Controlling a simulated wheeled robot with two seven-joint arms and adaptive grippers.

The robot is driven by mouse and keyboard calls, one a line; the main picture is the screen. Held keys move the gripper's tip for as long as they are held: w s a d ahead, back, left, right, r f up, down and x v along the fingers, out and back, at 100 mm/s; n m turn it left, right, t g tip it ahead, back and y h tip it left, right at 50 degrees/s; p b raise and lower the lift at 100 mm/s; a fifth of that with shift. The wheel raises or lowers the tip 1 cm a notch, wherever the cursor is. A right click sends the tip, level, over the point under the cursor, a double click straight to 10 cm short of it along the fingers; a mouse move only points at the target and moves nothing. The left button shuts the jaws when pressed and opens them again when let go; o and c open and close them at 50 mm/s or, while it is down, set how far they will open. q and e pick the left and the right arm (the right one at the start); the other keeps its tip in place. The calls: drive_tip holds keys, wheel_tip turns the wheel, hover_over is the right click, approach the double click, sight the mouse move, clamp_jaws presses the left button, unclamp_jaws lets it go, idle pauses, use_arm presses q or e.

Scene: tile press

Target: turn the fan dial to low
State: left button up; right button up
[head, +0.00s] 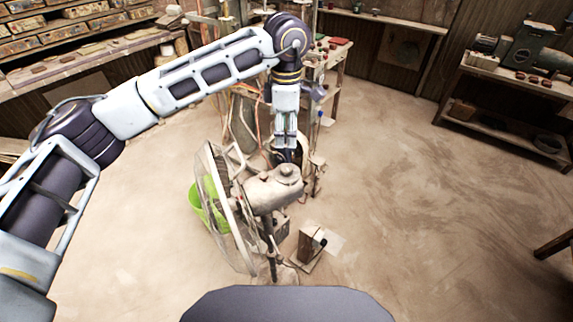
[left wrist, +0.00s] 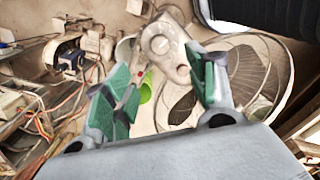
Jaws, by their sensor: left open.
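The fan stands in the middle of the head view, with a pale motor housing (head: 268,192) and a wire grille (head: 226,200) facing left. A round knob-like part (head: 287,171) sits on top of the housing; I take it for the dial, but its setting is too small to read. My left gripper (head: 287,147) points down just above it, apparently apart from it. In the left wrist view the gripper (left wrist: 158,65) is open, its green pads spread, with the housing and a round part (left wrist: 160,44) beyond and between the fingertips. My right gripper is not in view.
A green bucket (head: 196,207) stands behind the grille. A small box-like object (head: 309,243) is on the floor right of the fan stand. A cluttered workbench (head: 326,66) with cables is behind the gripper. The floor to the right is clear up to a shelf (head: 505,75).

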sight(286, 168)
use_arm(q)
wheel_tip(286, 168, down, 13)
drive_tip(key=p, duration=0.2)
drive_tip(key=shift+w+p, duration=0.1)
drive_tip(key=shift+p, duration=0.3)
idle(0.3)
drive_tip(key=c, duration=1.1)
drive_tip(key=shift+o, duration=0.2)
